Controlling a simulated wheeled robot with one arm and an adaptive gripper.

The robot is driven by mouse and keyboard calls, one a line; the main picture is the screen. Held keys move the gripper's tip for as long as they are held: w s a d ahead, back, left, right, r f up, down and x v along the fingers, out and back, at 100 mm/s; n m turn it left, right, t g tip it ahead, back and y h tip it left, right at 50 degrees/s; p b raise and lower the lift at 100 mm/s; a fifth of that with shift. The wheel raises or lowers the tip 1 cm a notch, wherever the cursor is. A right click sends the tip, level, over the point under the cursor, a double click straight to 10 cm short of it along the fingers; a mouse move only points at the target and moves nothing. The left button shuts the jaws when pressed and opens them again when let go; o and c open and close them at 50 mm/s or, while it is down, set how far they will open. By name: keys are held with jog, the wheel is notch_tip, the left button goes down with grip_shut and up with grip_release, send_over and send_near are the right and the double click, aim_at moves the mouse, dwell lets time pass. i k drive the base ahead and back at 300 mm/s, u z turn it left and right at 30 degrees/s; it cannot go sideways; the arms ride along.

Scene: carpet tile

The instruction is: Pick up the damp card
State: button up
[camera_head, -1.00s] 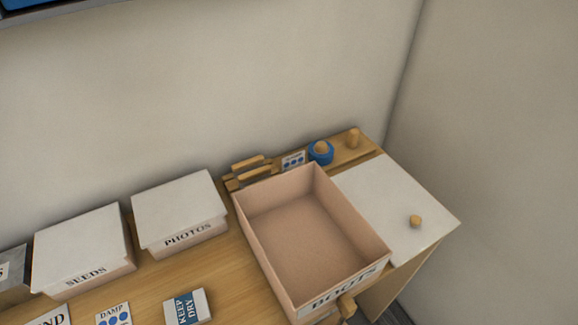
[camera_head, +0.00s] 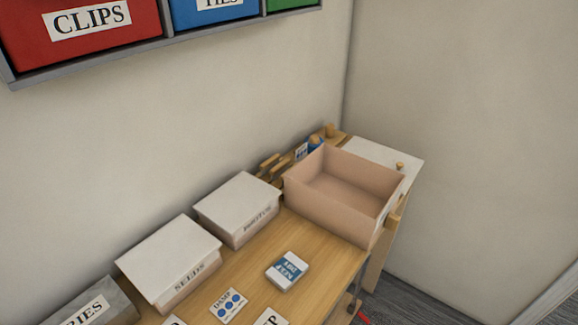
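The damp card (camera_head: 228,306) is a small white card with the word DAMP and several blue dots. It lies flat on the wooden table (camera_head: 252,264), near the lower middle of the head view. A white and blue KEEP DRY box (camera_head: 287,271) lies to its right. Another small card with blue dots (camera_head: 301,151) stands at the back by a blue ring; its print is too small to read now. My gripper is not in view.
Lidded boxes marked SEEDS (camera_head: 170,255) and PHOTOS (camera_head: 237,205) stand along the wall. An open, empty cardboard box (camera_head: 335,213) stands at the table's right end. Shelf bins, including red CLIPS (camera_head: 85,30), hang above. A partly cut-off white label (camera_head: 270,318) lies at the bottom.

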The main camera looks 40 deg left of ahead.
aim_at(301, 154)
jog(key=u, duration=1.7)
jog(key=i, duration=0.5)
jog(key=z, duration=0.05)
jog(key=k, duration=0.5)
jog(key=z, duration=1.45)
jog(key=i, duration=1.85)
jog(key=u, duration=2.75)
